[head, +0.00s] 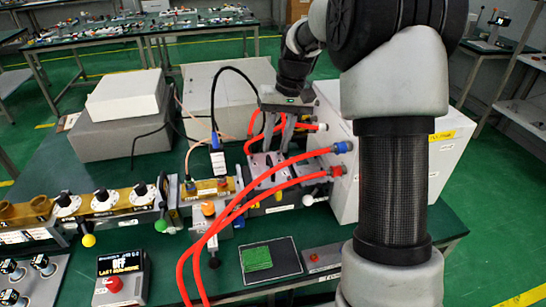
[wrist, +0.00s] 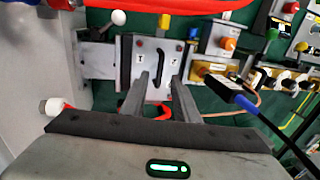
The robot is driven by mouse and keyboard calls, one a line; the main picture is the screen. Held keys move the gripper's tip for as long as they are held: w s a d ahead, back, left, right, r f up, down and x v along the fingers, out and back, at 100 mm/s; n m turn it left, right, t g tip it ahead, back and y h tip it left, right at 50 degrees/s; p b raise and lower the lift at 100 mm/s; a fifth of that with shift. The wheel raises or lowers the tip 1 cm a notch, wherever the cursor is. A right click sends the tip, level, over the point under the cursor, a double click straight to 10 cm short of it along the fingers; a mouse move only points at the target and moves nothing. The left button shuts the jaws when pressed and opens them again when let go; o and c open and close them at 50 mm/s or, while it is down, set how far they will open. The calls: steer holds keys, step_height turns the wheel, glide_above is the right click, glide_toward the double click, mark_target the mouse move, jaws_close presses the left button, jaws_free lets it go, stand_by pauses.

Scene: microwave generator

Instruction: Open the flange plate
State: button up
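A light grey flange plate (wrist: 147,50) with a black handle (wrist: 158,62) and small printed labels sits in the middle of the wrist view. In the head view, the grey flange block (head: 262,162) stands on the green bench, partly hidden by my fingers and red hoses. My gripper (head: 284,146) points down above this block. In the wrist view my gripper (wrist: 161,76) is open, with its two fingers apart on either side of the handle. Nothing is held. I cannot tell whether a finger touches the handle or plate.
Red hoses (head: 262,178) loop in front of the block from a white cabinet (head: 326,200) at right. A brass waveguide assembly (head: 110,203) with knobs runs left. A blue-topped probe with cable (head: 216,150) stands close left. A black panel (head: 288,256) lies in front.

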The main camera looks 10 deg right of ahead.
mark_target(271, 162)
steer(key=shift+a+f, duration=0.25)
steer(key=shift+f, duration=0.85)
steer(key=shift+a+f, duration=0.2)
steer(key=shift+f, duration=0.9)
steer(key=shift+c, duration=0.3)
jaws_close()
